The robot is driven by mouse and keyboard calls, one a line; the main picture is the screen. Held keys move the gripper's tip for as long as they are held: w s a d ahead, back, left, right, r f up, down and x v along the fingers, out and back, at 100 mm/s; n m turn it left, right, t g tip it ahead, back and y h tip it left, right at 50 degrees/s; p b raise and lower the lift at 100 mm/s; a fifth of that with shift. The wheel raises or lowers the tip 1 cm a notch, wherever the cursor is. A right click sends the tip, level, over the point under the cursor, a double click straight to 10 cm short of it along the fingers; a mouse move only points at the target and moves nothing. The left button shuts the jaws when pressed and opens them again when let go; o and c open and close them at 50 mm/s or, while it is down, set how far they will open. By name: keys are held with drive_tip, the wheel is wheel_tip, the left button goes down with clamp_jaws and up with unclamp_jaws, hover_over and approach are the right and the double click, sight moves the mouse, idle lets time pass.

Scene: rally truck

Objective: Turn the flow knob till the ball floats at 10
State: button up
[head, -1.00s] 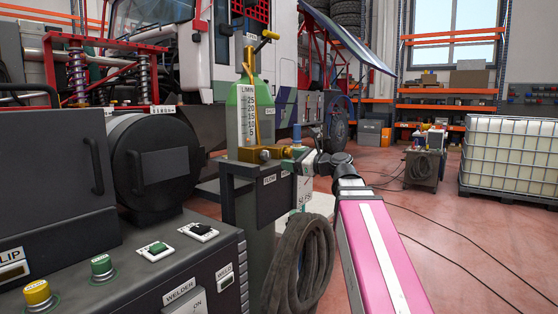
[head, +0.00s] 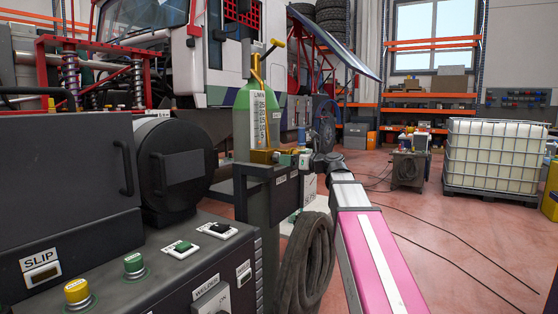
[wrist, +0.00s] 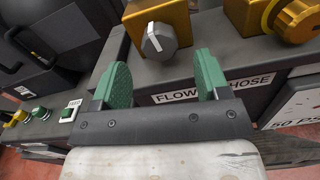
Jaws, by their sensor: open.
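The flow knob (wrist: 159,42) is a grey faceted knob with a white pointer line, on a brass block in the wrist view. A label reading FLOW (wrist: 174,96) is below it, partly hidden by a finger. My gripper (wrist: 163,80) is open with green fingertips, one to each lower side of the knob, apart from it and not closed on it. In the head view the flow gauge (head: 259,120) has a white L/MIN scale marked 5 to 25, in front of a green cylinder (head: 241,122). The ball is too small to make out.
A second brass fitting with a yellow-gold knob (wrist: 297,20) is to the right, by the HOSE label (wrist: 251,82). A control console (head: 150,275) stands at the near left.

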sight(277, 158)
drive_tip(key=shift+x, duration=2.35)
drive_tip(key=c, duration=0.9)
drive_tip(key=shift+c, duration=0.2)
